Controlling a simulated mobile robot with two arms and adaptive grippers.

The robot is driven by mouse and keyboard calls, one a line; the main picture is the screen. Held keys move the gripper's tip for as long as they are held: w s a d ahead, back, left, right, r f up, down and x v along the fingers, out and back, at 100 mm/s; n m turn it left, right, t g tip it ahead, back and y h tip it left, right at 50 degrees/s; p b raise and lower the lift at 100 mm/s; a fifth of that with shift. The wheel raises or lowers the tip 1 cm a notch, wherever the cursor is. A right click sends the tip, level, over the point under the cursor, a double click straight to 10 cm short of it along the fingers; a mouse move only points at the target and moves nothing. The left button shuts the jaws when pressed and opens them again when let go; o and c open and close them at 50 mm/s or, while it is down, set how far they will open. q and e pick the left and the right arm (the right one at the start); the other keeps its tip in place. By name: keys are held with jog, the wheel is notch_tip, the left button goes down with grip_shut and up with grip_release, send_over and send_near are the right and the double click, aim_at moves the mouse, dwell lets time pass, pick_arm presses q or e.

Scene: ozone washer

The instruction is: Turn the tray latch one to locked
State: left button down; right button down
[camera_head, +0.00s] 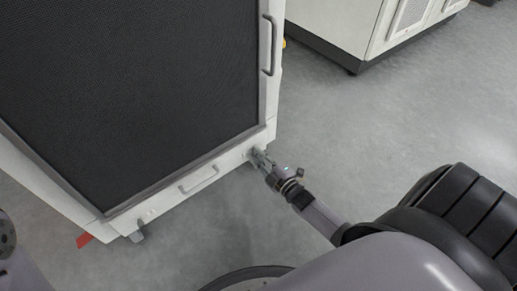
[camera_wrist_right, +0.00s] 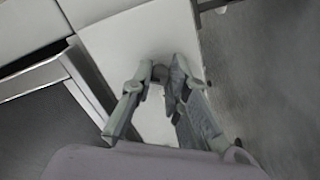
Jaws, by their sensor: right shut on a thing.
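The tray latch (camera_head: 254,153) is a small dark knob at the right end of the white tray front (camera_head: 222,166), low on the cabinet. My right gripper (camera_head: 259,157) reaches it from the right and is shut on it. In the right wrist view my two fingertips (camera_wrist_right: 163,70) stand on either side of the dark latch knob (camera_wrist_right: 160,73), against the white panel. The fingers hide part of the knob, and its turned angle is hard to tell. My left gripper is outside the view.
A tall white cabinet with a dark mesh door (camera_head: 130,90) stands at the left. A tray handle (camera_head: 199,180) sticks out left of the latch, and a door handle (camera_head: 268,45) stands above. Grey floor (camera_head: 400,120) is clear at the right, before another white cabinet (camera_head: 345,25).

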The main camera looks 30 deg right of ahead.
jog(key=n, duration=0.6)
jog(key=shift+p, duration=0.3)
jog(key=shift+n, duration=0.3)
jog(key=c, duration=1.6)
grip_release()
jog(key=shift+o, duration=0.2)
jog(key=shift+s, duration=0.1)
jog(key=s, duration=1.1)
jog(key=shift+s+d, duration=0.4)
jog(key=shift+d, duration=0.05)
